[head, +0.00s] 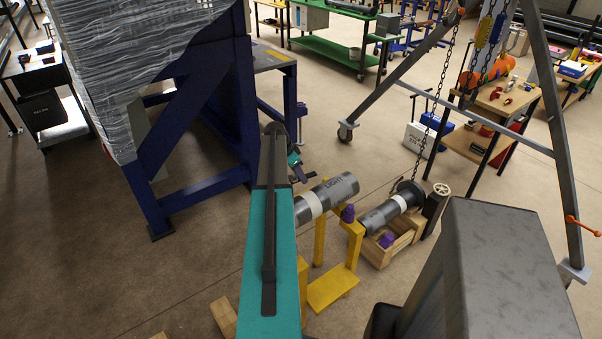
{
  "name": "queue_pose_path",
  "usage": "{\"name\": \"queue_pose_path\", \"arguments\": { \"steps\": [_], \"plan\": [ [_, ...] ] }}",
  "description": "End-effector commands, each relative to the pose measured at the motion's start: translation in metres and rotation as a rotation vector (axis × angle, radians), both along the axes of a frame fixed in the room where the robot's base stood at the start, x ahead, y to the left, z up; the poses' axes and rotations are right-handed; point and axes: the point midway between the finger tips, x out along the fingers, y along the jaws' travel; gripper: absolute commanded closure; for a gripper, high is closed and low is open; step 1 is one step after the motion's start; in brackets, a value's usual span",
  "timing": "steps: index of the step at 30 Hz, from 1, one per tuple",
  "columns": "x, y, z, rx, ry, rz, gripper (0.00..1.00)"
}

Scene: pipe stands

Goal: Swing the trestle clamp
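A yellow trestle (333,288) stands on the floor right of centre. A grey pipe (338,190) with a white band and the word "LIGHT" lies across its top. A purple part (348,213), perhaps the clamp's knob, sits at the top of the trestle's right post, beside the pipe. I cannot make out the clamp's arm or whether it lies over the pipe. My gripper (304,173) is small and dark, beyond my teal arm and left of the pipe's far end. It seems apart from the purple part. Its fingers are too small to read.
A second pipe (392,209) rests in a wooden cradle (405,243) with another purple part (387,240). A chain (443,85) hangs above it from a grey gantry (400,73). A blue frame (205,188) with a wrapped load stands left.

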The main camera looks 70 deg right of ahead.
Motion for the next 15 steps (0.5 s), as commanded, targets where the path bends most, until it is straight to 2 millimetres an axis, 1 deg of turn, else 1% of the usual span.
{"name": "queue_pose_path", "arguments": {
  "steps": [8, 15],
  "plan": [
    [0.001, 0.001, 0.005, -0.002, -0.002, -0.001, 0.61],
    [0.007, 0.007, 0.026, -0.003, -0.002, -0.001, 0.61]
  ]
}}
